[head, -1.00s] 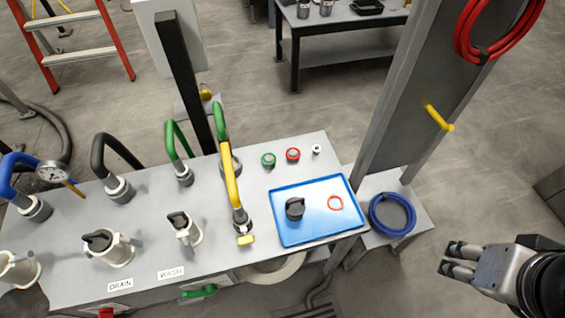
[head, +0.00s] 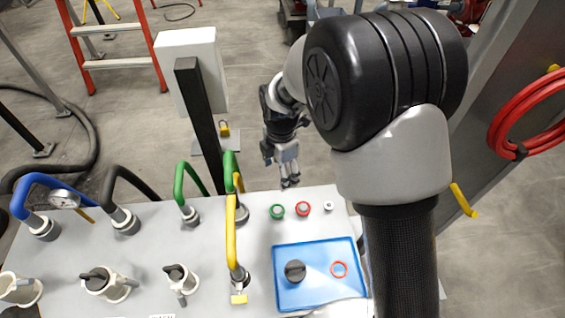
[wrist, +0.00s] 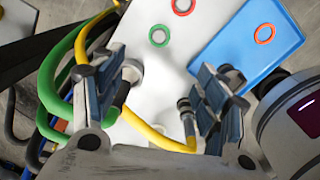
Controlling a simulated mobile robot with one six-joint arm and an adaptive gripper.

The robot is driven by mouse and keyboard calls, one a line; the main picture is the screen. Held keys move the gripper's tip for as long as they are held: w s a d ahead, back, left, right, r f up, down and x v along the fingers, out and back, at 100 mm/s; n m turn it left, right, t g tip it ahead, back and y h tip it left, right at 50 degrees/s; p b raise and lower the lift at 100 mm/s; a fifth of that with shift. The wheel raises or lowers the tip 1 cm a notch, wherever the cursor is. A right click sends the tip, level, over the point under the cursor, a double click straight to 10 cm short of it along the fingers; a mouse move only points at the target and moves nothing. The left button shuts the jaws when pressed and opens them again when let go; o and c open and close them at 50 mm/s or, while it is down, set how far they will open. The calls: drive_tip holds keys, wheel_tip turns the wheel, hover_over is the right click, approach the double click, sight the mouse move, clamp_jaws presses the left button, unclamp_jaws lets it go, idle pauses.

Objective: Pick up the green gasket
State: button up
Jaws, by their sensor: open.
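The green gasket (head: 277,211) is a small ring around a pale centre, lying on the grey-white worktop near its far edge. It also shows in the wrist view (wrist: 159,36), above the gap between the fingers. My gripper (head: 289,182) is open and empty at the worktop's far edge, beyond the green ring and apart from it. In the wrist view my gripper (wrist: 168,85) has its two fingers spread wide with nothing between them.
A red ring (head: 303,208) and a small white piece (head: 328,206) lie right of the green ring. A blue tray (head: 318,300) holds a black knob (head: 295,271) and an orange-red ring (head: 339,269). A yellow curved handle (head: 231,235) and green pipes (head: 190,178) stand to the left.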

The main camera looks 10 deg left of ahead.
wheel_tip(320, 180, down, 4)
drive_tip(key=a+f+n, duration=0.1)
drive_tip(key=a+n, duration=0.1)
drive_tip(key=n, duration=0.1)
drive_tip(key=b, duration=0.3)
hover_over(276, 211)
drive_tip(key=f, duration=1.1)
drive_tip(key=shift+w+a+f, duration=0.15)
drive_tip(key=shift+w+a, duration=0.05)
drive_tip(key=shift+a, duration=0.15)
drive_tip(key=shift+s+d+f+b, duration=0.15)
drive_tip(key=shift+f+b, duration=0.45)
drive_tip(key=shift+f, duration=0.75)
drive_tip(key=shift+d+f+b, duration=0.2)
drive_tip(key=shift+f+b, duration=0.35)
drive_tip(key=shift+f, duration=0.8)
drive_tip(key=shift+f, duration=0.3)
drive_tip(key=shift+c, duration=0.2)
drive_tip(key=c, duration=0.7)
